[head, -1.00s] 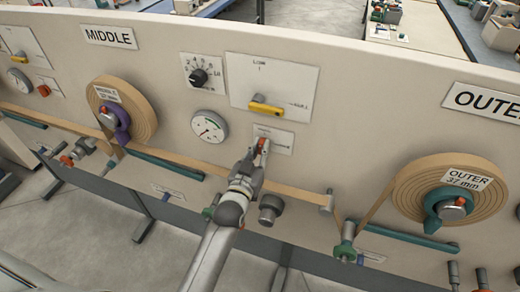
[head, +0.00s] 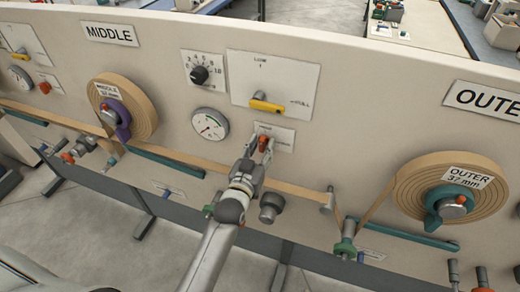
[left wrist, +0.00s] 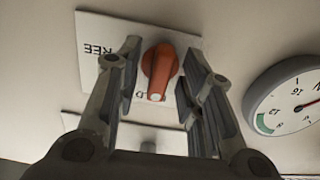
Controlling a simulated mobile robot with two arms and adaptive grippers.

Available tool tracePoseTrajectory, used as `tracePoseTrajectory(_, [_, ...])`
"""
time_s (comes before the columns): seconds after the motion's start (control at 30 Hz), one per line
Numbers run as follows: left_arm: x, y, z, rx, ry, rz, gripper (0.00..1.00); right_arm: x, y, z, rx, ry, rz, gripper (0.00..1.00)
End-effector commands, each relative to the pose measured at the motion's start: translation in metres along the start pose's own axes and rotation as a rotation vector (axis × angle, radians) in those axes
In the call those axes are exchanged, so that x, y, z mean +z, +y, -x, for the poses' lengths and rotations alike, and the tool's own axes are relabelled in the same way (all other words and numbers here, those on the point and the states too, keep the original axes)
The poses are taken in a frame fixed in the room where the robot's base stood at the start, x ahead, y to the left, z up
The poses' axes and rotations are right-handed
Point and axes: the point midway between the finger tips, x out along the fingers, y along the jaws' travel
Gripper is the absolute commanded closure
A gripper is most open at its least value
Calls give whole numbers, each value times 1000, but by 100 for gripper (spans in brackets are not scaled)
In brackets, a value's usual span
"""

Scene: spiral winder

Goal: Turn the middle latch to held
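The middle latch is a small orange-red knob (head: 263,143) on a white plate (head: 283,138) below the yellow handle. In the left wrist view the latch (left wrist: 160,70) stands between my two spread fingers, apart from both. Its narrow white-tipped end points down in that view, beside partly hidden lettering of which a "D" shows. The word FREE reads upside down on the plate (left wrist: 97,40) at the left. My left gripper (head: 264,147) is open around the latch; its fingers (left wrist: 162,75) also show in the wrist view. My right gripper is not in view.
A yellow handle (head: 266,105) sits above the latch, with a round gauge (head: 210,124) and a black dial (head: 199,75) to the left. A tan strip (head: 200,163) runs behind my left gripper. A grey knob (head: 270,207) is close below right.

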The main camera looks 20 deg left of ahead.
Motion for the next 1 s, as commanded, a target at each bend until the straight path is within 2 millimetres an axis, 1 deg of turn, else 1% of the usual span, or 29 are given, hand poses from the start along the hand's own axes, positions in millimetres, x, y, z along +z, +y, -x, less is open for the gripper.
tracePoseTrajectory(0.13, [0,0,7,0,0,-1,64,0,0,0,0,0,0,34])
tracePoseTrajectory(0.23, [1,0,20,0,-1,-1,64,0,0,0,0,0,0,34])
tracePoseTrajectory(0.5, [1,0,73,0,-3,0,64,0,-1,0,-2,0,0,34])
tracePoseTrajectory(0.7, [1,0,104,1,-4,0,64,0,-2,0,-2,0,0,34])
tracePoseTrajectory(0.83, [1,0,115,0,-1,0,64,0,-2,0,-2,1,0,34])
tracePoseTrajectory(1.0, [0,0,120,1,-1,1,64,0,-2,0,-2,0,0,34])
